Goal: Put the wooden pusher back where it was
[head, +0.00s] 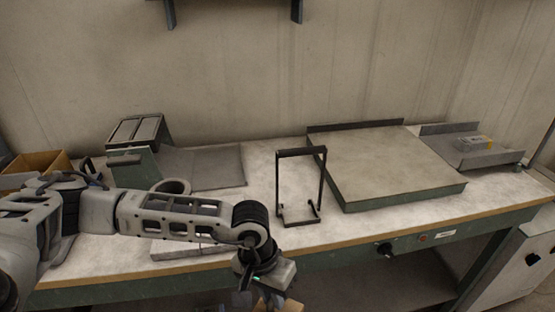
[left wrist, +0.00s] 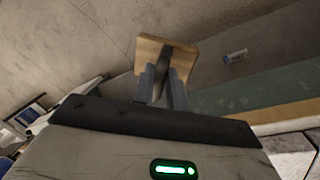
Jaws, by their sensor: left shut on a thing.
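The wooden pusher shows in the left wrist view as a pale wooden block (left wrist: 150,50) with a dark part in its middle. My left gripper (left wrist: 164,84) is shut on it, with the two grey fingers close together on the dark part. In the head view my left gripper (head: 260,299) hangs at the bottom edge, in front of the workbench (head: 240,212). A bit of the wooden pusher (head: 290,306) shows there, cut off by the frame. My right gripper is in neither view.
A black frame stand (head: 281,185) stands upright mid-bench. To its right are a large flat-topped green plate (head: 390,165) and a grey tray (head: 455,150) holding a small box. A grey ring (head: 173,186), a green device (head: 140,160) and a cardboard box (head: 40,162) are at left.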

